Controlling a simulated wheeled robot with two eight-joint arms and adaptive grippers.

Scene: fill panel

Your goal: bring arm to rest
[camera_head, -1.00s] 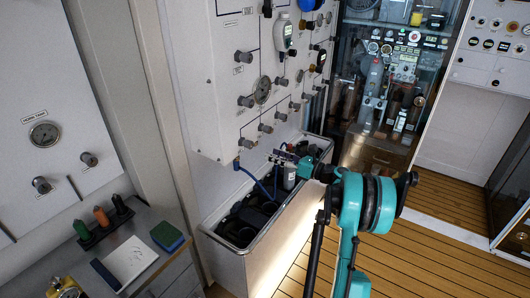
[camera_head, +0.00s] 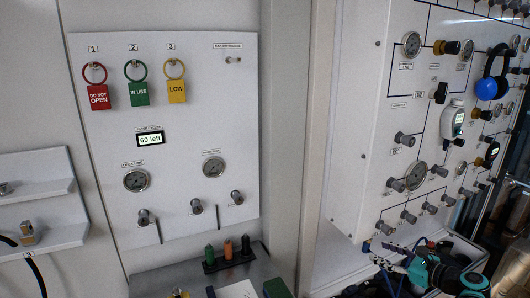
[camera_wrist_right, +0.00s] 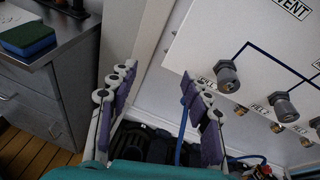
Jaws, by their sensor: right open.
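My right gripper (camera_head: 378,253) is at the lower right of the head view, by the lower edge of the valve panel (camera_head: 350,150) and over the bin below it. In the right wrist view the right gripper (camera_wrist_right: 158,95) has its two purple-padded fingers wide apart with nothing held between them. The bin's dark contents and a blue hose (camera_wrist_right: 184,130) show behind the fingers. The teal right arm (camera_head: 445,275) comes in from the lower right. My left gripper is in neither view.
A wall panel (camera_head: 190,110) with red, green and yellow tags stands left of centre. Below it a counter (camera_head: 262,268) holds three coloured bottles and a green-blue sponge (camera_head: 277,288). Valve knobs (camera_wrist_right: 228,78) are close to the right finger in the wrist view. A shelf (camera_head: 40,195) is at far left.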

